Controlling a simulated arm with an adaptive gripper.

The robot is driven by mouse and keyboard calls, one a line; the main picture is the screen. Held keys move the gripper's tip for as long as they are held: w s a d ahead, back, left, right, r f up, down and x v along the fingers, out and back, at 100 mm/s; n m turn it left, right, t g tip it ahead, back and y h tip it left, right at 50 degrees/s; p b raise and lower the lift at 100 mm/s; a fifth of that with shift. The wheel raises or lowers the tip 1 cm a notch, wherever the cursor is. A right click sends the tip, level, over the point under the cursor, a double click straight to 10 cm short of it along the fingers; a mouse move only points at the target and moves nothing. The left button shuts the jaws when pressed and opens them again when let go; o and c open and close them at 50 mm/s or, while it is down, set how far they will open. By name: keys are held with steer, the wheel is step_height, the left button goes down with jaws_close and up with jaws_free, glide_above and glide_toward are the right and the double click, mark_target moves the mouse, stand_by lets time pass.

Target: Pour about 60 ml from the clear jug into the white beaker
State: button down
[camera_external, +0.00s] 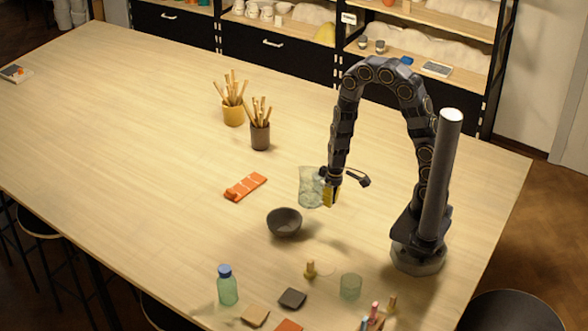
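A clear, faintly green jug (310,187) stands roughly upright near the middle of the table. I cannot tell whether its base touches the wood. My gripper (331,192) points down at the jug's right side, with a yellow part against or just in front of it. The far side of the gripper is hidden, so I cannot tell whether it is closed on the jug's wall or handle. I cannot make out a white beaker. A small greenish see-through cup (351,287) stands at the front, near my base.
A dark bowl (284,222) sits just in front of the jug. Nearby are an orange block (245,187), brush pots (233,114) (260,135), a blue-capped bottle (228,286), a small brass piece (310,269) and tiles (292,298). The table's left side is mostly clear.

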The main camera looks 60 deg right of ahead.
steer(key=shift+r+h+b, duration=0.25)
steer(key=shift+h+b, duration=0.3)
steer(key=shift+h, duration=0.05)
stand_by(0.6)
steer(key=shift+r, duration=0.1)
stand_by(1.1)
